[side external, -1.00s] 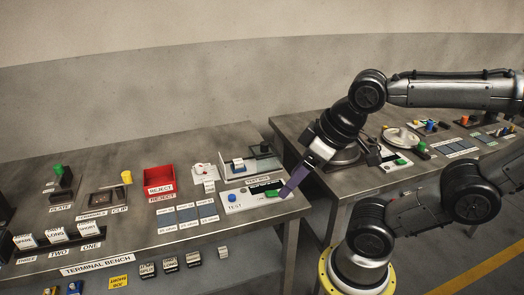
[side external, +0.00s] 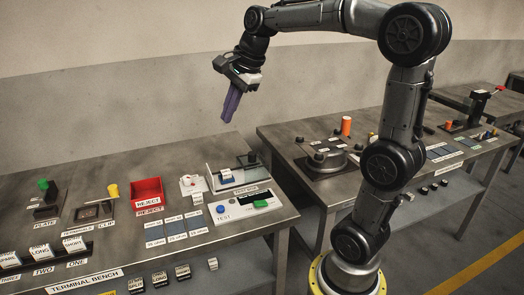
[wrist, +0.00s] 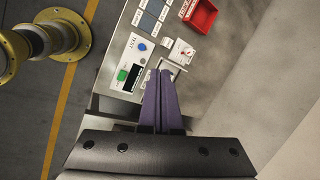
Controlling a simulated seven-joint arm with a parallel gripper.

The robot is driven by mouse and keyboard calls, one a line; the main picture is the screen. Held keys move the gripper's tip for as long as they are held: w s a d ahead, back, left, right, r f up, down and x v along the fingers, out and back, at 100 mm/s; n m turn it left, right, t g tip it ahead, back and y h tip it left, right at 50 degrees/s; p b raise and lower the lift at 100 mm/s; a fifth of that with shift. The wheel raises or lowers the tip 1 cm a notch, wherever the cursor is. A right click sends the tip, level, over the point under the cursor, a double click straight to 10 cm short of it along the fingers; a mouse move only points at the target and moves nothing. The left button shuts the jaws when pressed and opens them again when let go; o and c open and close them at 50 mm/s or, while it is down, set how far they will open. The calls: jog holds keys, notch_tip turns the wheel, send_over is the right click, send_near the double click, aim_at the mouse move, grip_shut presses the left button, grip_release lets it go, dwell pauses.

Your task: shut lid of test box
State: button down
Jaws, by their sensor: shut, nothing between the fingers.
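The test box (side external: 212,185) is a pale, low-walled box at the back right of the terminal bench, with a label on its front. A blue-and-white part (side external: 227,178) sits inside it. A dark panel, which looks like its lid (side external: 247,160), stands at the box's back right; its exact angle is hard to tell. My gripper (side external: 229,116) has purple fingers, shut and empty, pointing down high above the box. In the wrist view the fingers (wrist: 158,75) cover much of the box.
The test panel (side external: 232,214) with a blue button (side external: 220,209) and green switch (side external: 261,204) lies in front of the box. A white device (side external: 190,184) and the red reject bin (side external: 147,189) stand to the left. The air around my gripper is clear.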

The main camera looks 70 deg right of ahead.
jog(key=w+d+f+m, duration=0.1)
jog(key=d+f+m, duration=0.2)
jog(key=d, duration=0.3)
jog(key=w+d+f+m+g, duration=0.1)
jog(key=d+f+m, duration=0.1)
jog(key=d, duration=0.5)
jog(key=w+d+f+m, duration=0.1)
jog(key=d+f+m, duration=0.2)
jog(key=d, duration=0.3)
jog(key=s+d+f+m+g, duration=0.1)
jog(key=s+d+f+m, duration=0.1)
jog(key=s+d+f, duration=0.7)
send_over(258, 161)
jog(key=s, duration=0.3)
jog(key=shift+y, duration=0.4)
jog(key=f, duration=0.8)
jog(key=shift+w+d+f, duration=0.1)
jog(key=shift+d+f, duration=0.2)
jog(key=shift+d, duration=0.1)
jog(key=shift+w+a, duration=0.25)
jog(key=shift+w, duration=0.45)
